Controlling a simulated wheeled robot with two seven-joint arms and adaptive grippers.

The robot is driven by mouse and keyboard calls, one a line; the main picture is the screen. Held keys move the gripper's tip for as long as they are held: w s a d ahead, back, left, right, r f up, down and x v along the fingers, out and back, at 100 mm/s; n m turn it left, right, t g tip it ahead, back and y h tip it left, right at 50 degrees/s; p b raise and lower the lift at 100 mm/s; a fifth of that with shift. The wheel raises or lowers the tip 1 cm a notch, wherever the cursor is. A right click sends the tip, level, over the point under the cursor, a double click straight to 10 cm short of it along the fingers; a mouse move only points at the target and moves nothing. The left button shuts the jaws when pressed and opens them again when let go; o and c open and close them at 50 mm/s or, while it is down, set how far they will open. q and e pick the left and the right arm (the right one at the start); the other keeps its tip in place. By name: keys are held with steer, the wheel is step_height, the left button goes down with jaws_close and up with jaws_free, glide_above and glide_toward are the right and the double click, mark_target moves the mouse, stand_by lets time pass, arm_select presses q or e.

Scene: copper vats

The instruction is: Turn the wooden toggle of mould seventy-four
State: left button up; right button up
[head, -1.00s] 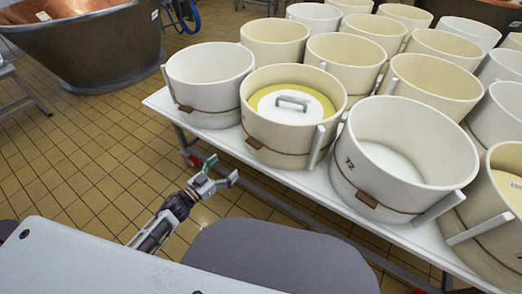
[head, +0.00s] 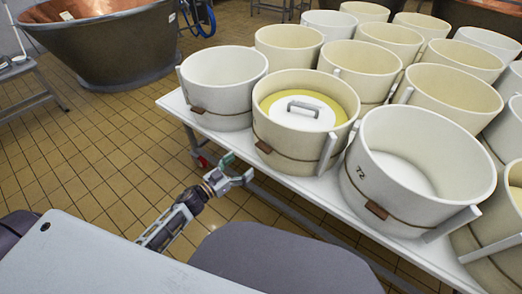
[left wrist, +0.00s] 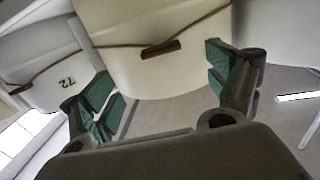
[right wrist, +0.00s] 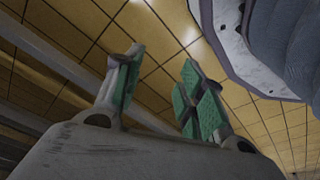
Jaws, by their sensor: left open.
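No number 74 is readable in any view. A lidded pale mould (head: 290,158), with yellow inside its rim, stands at the table's front edge; its small brown wooden toggle (head: 264,147) sits on a band facing me. The mould marked 72 (head: 400,195) stands right of it, with its own toggle (head: 377,210). My left gripper (head: 240,168) is open and empty, below and just left of the lidded mould, apart from it. In the left wrist view a mould's toggle (left wrist: 161,49) shows beyond and between the open fingers. My right gripper (right wrist: 162,68) is open and empty, over the tiled floor.
The white table (head: 240,146) carries several moulds packed close together. Another white mould (head: 222,90) stands left of the lidded one. Upright slats stick out between moulds. A copper vat (head: 105,45) stands at the back left. Tiled floor is open on the left.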

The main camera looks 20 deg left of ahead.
mark_target(261, 148)
arm_select(q)
steer(key=shift+b+x, duration=0.75)
steer(key=shift+x, duration=4.9)
arm_select(e)
steer(key=shift+w+a+r, duration=0.2)
steer(key=shift+a+r, duration=0.05)
steer(key=shift+r, duration=0.55)
steer(key=shift+w+a+r, duration=0.2)
steer(key=shift+r, duration=0.6)
steer(key=shift+w+a+r, duration=0.2)
steer(key=shift+a+r, duration=0.05)
steer(key=shift+r, duration=0.55)
arm_select(q)
steer(key=c, duration=1)
arm_select(e)
steer(key=shift+s+f, duration=0.15)
steer(key=shift+s, duration=0.05)
